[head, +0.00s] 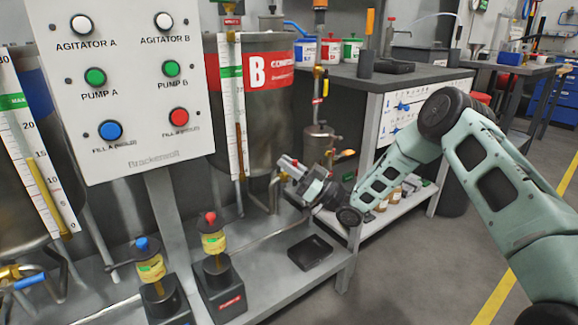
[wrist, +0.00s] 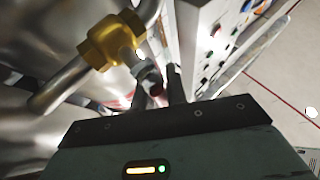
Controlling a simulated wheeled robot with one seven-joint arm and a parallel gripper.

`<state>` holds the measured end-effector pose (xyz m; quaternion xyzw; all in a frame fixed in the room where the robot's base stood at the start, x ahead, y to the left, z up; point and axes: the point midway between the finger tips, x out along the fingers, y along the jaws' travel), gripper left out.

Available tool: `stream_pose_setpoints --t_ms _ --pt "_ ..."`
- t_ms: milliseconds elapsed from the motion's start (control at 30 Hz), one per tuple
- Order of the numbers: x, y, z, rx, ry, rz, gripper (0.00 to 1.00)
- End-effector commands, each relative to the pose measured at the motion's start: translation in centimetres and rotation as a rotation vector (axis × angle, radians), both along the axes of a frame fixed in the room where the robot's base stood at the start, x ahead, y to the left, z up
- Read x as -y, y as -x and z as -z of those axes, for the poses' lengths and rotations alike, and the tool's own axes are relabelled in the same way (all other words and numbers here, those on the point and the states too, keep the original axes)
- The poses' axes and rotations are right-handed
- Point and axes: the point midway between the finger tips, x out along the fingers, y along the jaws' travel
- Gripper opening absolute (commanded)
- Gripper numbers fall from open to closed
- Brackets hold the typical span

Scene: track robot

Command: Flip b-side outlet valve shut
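The B tank (head: 262,100) is a steel drum with a red "B" label, behind the white control panel. Its outlet pipe (head: 274,190) comes out low on the right, close to my gripper (head: 290,172). In the wrist view a brass valve body (wrist: 108,40) sits on a steel pipe, with a silver nut and stem (wrist: 143,70) pointing toward my gripper (wrist: 160,82). The two dark fingers show slightly apart, with the stem's end at or between them. The valve handle is mostly hidden, and I cannot tell whether the fingers grip it.
The control panel (head: 125,85) stands close to the left, and it also shows in the wrist view (wrist: 205,40). Two small bottle-topped units (head: 213,240) and a black tray (head: 310,252) are on the steel bench below. A grey workbench (head: 375,85) stands to the right.

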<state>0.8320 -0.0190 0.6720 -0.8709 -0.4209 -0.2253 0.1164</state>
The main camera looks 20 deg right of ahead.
Motion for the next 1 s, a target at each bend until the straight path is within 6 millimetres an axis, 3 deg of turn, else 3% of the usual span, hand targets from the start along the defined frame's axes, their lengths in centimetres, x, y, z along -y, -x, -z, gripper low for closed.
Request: stream_pose_setpoints --t_ms 33,67,467,1000 --pt "0.1 0.0 0.1 -0.002 0.001 0.003 0.27" --pt "0.1 0.0 0.1 -0.002 0.001 0.002 0.35" --pt "0.6 0.3 0.4 -0.001 0.001 0.002 0.35" --pt "8.3 6.6 5.9 -0.004 0.0 0.004 0.35"
